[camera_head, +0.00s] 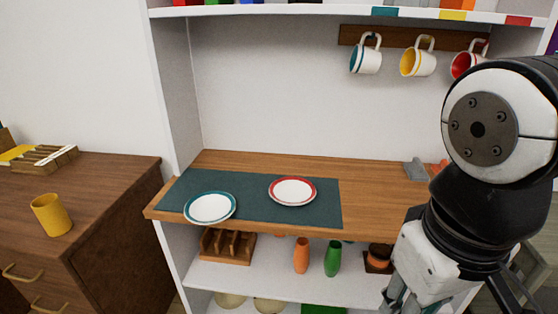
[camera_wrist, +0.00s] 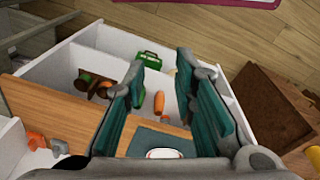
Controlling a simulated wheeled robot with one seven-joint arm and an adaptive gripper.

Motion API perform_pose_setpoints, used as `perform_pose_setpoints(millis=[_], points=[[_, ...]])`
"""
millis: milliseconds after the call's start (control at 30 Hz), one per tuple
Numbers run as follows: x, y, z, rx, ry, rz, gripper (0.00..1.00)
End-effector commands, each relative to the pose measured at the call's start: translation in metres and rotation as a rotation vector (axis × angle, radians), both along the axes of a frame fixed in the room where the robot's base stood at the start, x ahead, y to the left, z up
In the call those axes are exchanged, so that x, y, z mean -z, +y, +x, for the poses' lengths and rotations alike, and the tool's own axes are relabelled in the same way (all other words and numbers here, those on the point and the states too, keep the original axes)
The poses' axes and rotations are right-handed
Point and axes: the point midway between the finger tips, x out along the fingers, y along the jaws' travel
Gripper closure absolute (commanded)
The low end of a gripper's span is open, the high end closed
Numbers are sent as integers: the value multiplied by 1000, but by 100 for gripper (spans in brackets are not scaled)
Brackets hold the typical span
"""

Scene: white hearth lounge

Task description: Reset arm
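My arm stands at the right of the head view, bent down, with my gripper (camera_head: 398,298) low at the bottom edge in front of the shelf unit. In the wrist view my gripper (camera_wrist: 165,85) shows two teal-padded fingers wide apart with nothing held between them. Past the fingers, the wrist view shows the shelf unit's wooden counter (camera_wrist: 50,100) and lower shelves, with an orange vase (camera_wrist: 159,102) seen through the gap. The fingertips are partly cut off in the head view.
A teal-rimmed plate (camera_head: 210,208) and a red-rimmed plate (camera_head: 292,191) lie on a dark mat (camera_head: 250,203). Several mugs hang from a wooden rail (camera_head: 390,37). A yellow mug (camera_head: 51,215) stands on the left cabinet (camera_head: 105,185). A green vase (camera_head: 333,258) stands on the lower shelf.

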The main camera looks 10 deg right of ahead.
Motion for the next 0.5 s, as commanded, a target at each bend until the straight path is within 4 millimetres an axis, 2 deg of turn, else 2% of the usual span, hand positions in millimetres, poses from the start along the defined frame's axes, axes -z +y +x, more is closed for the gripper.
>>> perform_pose_setpoints(millis=[133,433,500], points=[[-1,7,-4,19,-35,62,75],[-1,7,-4,18,-36,66,75],[-12,7,-5,17,-46,65,75]])
